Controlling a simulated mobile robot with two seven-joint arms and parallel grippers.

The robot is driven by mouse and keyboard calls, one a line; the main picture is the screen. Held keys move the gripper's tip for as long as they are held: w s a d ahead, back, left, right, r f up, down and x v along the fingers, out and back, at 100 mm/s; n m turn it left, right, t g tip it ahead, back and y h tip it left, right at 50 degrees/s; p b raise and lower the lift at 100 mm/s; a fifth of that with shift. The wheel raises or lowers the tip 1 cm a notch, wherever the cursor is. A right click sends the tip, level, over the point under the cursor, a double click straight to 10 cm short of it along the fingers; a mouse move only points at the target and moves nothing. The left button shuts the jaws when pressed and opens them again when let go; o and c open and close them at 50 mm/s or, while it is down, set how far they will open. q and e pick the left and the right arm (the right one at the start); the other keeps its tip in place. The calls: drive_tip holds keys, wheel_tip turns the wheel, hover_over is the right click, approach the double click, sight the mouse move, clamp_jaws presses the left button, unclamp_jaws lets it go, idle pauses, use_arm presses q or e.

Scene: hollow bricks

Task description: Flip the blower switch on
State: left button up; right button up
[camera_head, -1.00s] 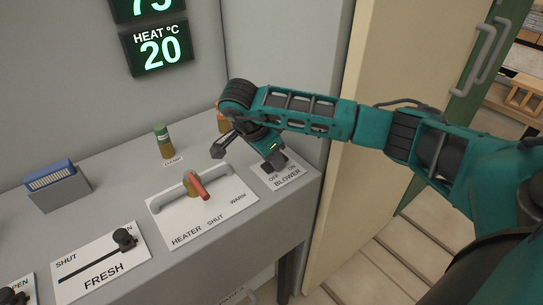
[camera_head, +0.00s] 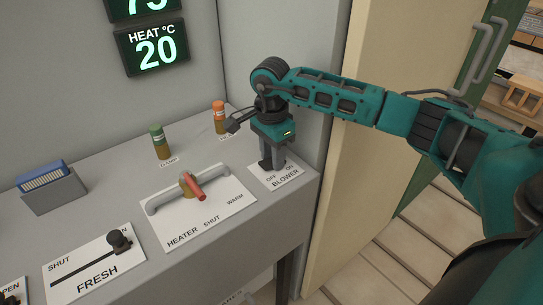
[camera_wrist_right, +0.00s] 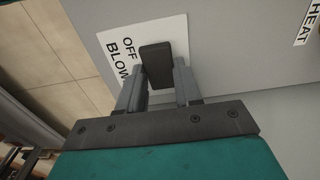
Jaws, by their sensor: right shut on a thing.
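The blower plate (camera_head: 292,178) is a white label with OFF, ON and BLOWER, at the right end of the grey console. Its switch is a black lever, seen in the right wrist view (camera_wrist_right: 157,62) between my right gripper's fingers. My right gripper (camera_head: 272,163) points down over the plate, and its fingers stand on either side of the lever, shut on it. In the right wrist view the gripper (camera_wrist_right: 160,85) shows OFF beside the lever; ON is hidden there. My left gripper is not in view.
The heater plate (camera_head: 222,210) with a red-tipped lever and a grey handle bar lies left of the blower. Green-capped (camera_head: 160,142) and orange-capped (camera_head: 219,118) bottles stand behind. A fresh slider (camera_head: 119,241) is at front left. A cream panel rises on the right.

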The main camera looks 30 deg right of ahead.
sight(271, 162)
drive_tip(key=o, duration=1)
drive_tip(key=shift+o, duration=0.2)
wheel_tip(271, 162, up, 13)
drive_tip(key=shift+a, duration=0.2)
